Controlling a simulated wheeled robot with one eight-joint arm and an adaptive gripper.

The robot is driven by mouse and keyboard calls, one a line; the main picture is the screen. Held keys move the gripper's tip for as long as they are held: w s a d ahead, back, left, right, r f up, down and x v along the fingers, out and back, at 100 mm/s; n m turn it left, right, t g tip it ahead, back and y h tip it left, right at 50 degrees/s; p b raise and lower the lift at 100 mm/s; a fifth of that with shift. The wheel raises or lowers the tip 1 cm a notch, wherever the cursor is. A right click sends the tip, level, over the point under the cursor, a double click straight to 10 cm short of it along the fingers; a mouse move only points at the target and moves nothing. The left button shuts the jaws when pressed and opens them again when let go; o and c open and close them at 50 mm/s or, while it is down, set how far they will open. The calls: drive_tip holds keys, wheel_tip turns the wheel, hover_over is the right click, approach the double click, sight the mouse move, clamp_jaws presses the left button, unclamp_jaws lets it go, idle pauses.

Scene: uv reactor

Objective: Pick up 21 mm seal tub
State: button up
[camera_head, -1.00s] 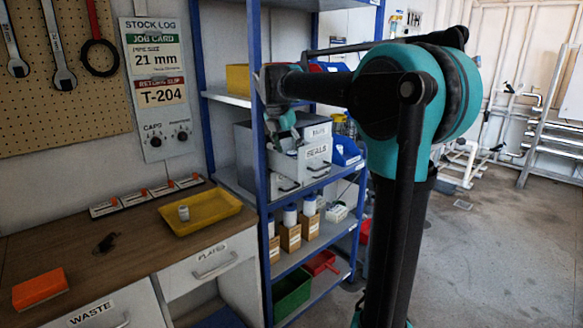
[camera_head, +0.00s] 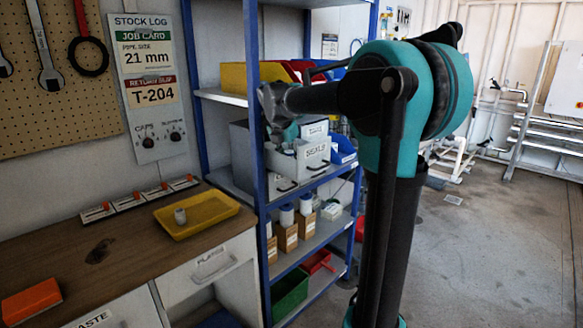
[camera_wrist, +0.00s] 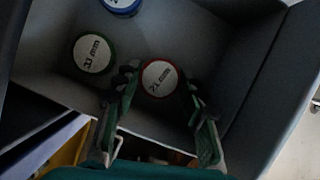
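In the wrist view the 21 mm tub (camera_wrist: 159,78) has a white lid with a red rim, and it stands in an open grey drawer (camera_wrist: 235,75). My gripper (camera_wrist: 160,84) is open, with one finger on each side of this tub. Small gaps seem to show, so I cannot tell any contact. In the head view my gripper (camera_head: 285,131) is at the drawer labelled SEALS (camera_head: 314,160), its fingertips hidden.
A green-rimmed tub (camera_wrist: 93,53) stands to the left, and a blue-rimmed one (camera_wrist: 121,4) at the top edge. Drawer walls close in around the fingers. Blue shelf posts (camera_head: 252,100) stand close to my arm.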

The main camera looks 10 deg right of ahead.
drive_tip(key=c, duration=0.4)
drive_tip(key=shift+r, duration=0.1)
